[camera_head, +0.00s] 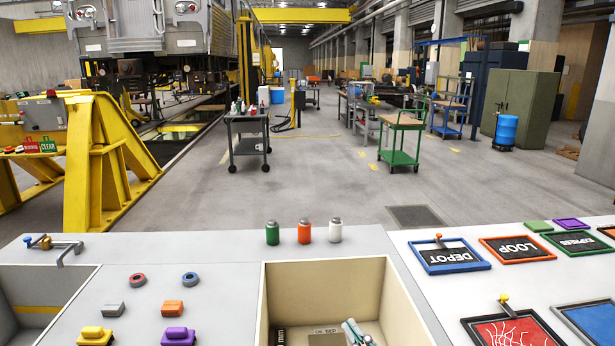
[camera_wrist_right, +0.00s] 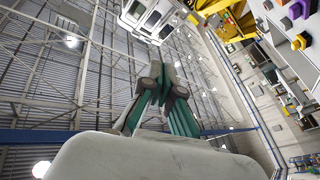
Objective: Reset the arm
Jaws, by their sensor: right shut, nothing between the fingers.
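My right gripper (camera_head: 352,328) shows at the bottom edge of the head view, in front of the beige bin (camera_head: 325,270) in the worktable. Only its fingertips show there; the rest of the arm is out of frame. In the right wrist view the right gripper (camera_wrist_right: 163,78) has its grey and teal fingers together, with nothing between them. Behind the fingers that view shows the ceiling beams and the railcar, and the worktable lies at upper right. My left gripper is in neither view.
The light worktable (camera_head: 200,250) spans the front. Green (camera_head: 272,233), orange (camera_head: 304,232) and white (camera_head: 335,231) cylinders stand behind the bin. Framed signs, including DEPOT (camera_head: 449,256) and LOOP (camera_head: 517,249), lie at right. Colored blocks and rings lie left of the bin.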

